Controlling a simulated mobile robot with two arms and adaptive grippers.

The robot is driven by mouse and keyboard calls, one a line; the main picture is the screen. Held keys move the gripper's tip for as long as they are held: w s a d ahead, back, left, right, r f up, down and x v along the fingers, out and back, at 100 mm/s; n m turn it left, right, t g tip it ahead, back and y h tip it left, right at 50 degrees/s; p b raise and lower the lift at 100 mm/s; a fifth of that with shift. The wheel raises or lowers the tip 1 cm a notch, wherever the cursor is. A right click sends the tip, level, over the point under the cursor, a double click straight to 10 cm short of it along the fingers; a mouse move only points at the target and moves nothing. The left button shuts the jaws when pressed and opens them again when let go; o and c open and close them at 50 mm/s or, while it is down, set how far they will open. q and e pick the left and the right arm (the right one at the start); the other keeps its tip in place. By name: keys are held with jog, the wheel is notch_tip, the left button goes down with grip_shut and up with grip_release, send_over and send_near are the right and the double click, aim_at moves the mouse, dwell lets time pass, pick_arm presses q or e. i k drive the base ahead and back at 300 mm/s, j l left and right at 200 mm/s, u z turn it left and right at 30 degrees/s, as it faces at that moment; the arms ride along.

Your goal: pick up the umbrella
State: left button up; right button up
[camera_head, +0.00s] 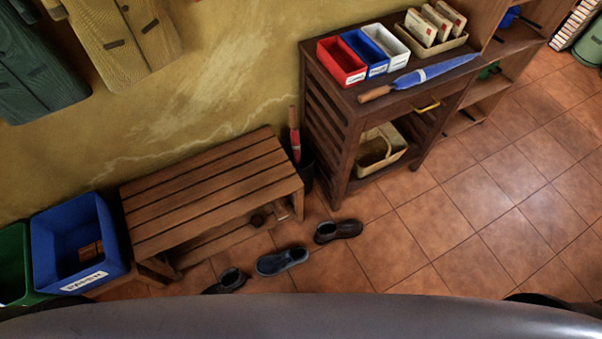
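A closed blue umbrella (436,71) with a wooden handle (375,94) lies along the front of the dark wooden cabinet top (357,104). Its handle points left and its tip points right. A second closed umbrella, red (295,141), stands upright in a dark holder (304,172) between the bench and the cabinet. Neither of my grippers shows in the head view.
Red, blue and white small bins (341,62) and a tray of envelopes (435,38) stand behind the blue umbrella. A slatted bench (210,190), several shoes (283,261) and a blue paper bin (44,243) are on the left. The tiled floor (440,240) before the cabinet is clear.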

aim_at(419, 77)
jog(key=u, duration=1)
jog(key=l+u, duration=0.65)
jog(key=l, duration=0.15)
jog(key=k+l+u, duration=0.15)
jog(key=l+u, duration=0.2)
jog(key=k+l+u, duration=0.1)
jog(key=l+u, duration=0.2)
jog(key=k+l+u, duration=0.2)
jog(key=l+u, duration=0.15)
jog(key=k+l+u, duration=0.2)
jog(key=u, duration=0.15)
jog(key=l, duration=0.1)
